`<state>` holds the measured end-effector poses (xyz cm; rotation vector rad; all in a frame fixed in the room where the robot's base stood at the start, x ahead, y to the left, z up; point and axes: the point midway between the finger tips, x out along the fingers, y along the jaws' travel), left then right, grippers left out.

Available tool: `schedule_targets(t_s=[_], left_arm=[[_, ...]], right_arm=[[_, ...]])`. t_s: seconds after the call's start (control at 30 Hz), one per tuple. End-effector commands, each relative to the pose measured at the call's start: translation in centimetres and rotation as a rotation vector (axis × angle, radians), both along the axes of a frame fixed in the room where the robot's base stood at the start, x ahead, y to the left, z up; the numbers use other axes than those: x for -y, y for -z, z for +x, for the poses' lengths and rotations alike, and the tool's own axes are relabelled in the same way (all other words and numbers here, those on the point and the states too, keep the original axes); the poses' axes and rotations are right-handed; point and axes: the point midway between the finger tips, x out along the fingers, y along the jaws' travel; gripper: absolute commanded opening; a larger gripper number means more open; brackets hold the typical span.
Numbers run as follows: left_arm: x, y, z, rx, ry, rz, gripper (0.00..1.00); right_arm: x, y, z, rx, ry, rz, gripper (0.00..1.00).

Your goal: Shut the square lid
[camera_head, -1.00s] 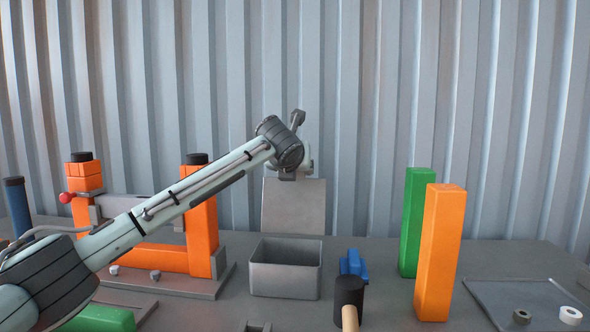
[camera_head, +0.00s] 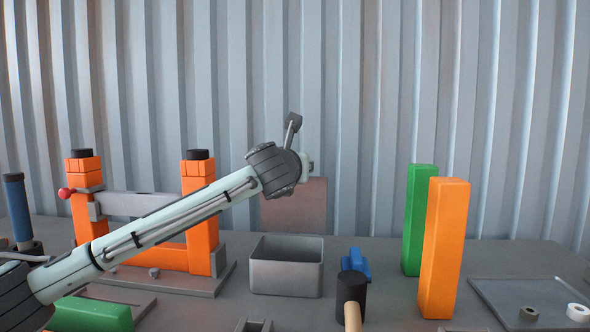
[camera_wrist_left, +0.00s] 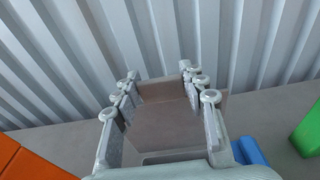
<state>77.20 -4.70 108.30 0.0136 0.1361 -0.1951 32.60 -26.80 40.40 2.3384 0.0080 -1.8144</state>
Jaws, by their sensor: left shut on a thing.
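The square lid (camera_head: 293,208) is a flat grey-brown plate. It stands upright at the back edge of the open grey box (camera_head: 287,278), in front of the corrugated wall. In the head view my left wrist hides most of the fingers and the lid's upper left corner. The lid also fills the space between the fingers in the wrist view (camera_wrist_left: 166,122). My right gripper is in neither view.
An orange frame (camera_head: 203,230) with a grey bar stands left of the box, under my left arm. A black-headed mallet (camera_head: 351,288) and a blue piece (camera_head: 355,262) lie right of it. Orange (camera_head: 443,250) and green (camera_head: 419,215) posts stand farther right, beside a tray (camera_head: 490,292).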

Motion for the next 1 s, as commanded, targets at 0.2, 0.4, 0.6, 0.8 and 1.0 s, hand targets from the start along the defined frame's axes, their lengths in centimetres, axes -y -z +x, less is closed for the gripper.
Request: schedule_targets(t_s=[0.2,0.4,0.6,0.8,1.0], left_arm=[[-0.3,0.3,-2.1,0.118,0.004,-0.024,0.0],[-0.5,0.6,-3.1,0.111,0.003,-0.022,0.0],[-0.6,0.8,-3.5,0.11,0.003,-0.022,0.0],[-0.6,0.9,-3.6,0.109,0.002,-0.022,0.0],[-0.6,0.9,-3.5,0.107,0.003,-0.022,0.46]], right_arm=[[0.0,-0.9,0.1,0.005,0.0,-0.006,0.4],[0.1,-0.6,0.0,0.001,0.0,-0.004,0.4],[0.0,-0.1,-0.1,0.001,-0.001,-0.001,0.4],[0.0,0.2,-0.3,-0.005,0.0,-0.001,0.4],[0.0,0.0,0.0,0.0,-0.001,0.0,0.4]])
